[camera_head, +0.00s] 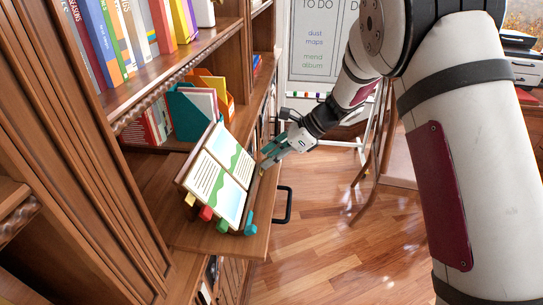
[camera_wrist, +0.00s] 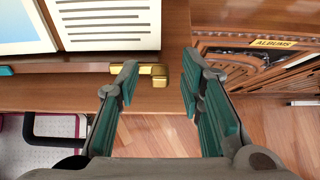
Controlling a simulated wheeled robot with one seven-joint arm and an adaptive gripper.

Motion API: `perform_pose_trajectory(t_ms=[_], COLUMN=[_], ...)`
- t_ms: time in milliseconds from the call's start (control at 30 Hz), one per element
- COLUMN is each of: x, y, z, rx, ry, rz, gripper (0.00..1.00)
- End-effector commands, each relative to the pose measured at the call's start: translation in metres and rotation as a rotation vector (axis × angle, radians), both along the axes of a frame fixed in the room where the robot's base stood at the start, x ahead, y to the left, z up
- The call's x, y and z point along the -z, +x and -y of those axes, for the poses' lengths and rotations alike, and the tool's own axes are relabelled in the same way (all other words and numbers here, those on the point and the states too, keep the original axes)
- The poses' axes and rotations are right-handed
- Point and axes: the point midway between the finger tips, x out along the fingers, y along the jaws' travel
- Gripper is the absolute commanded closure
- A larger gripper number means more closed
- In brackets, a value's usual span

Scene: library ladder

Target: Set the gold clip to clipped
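An open book (camera_head: 222,172) leans on a wooden stand on the pull-out shelf (camera_head: 187,233); part of its page shows in the wrist view (camera_wrist: 108,40). The gold clip (camera_wrist: 158,74) is a brass-coloured bar with a bent end along the book's edge in the wrist view. Part of it passes behind my left finger. My gripper (camera_head: 268,158) is at the right edge of the stand. In the wrist view my gripper (camera_wrist: 160,78) has its fingers spread, with the clip's bent end between the tips in the picture. I cannot tell whether they touch.
Red, green and teal tabs (camera_head: 250,222) line the stand's lower edge. A teal file holder (camera_head: 192,113) stands behind the book. A black handle (camera_head: 284,205) juts from the shelf front. An albums bin (camera_wrist: 265,60) is at right in the wrist view. Open floor (camera_head: 330,240) lies right.

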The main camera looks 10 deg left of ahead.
Motion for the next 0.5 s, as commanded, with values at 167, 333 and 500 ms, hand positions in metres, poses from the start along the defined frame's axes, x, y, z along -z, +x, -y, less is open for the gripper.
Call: perform_pose_trajectory(t_ms=[167,333,500], x=[-0.0001,-0.0001,-0.0001], y=[0.0001,0.0001,0.0002], z=[0.0002,0.0004,0.0004], rx=[0.0,0.0,-0.001], ry=[0.0,0.0,0.0], rz=[0.0,0.0,0.001], gripper=[0.65,1.0,1.0])
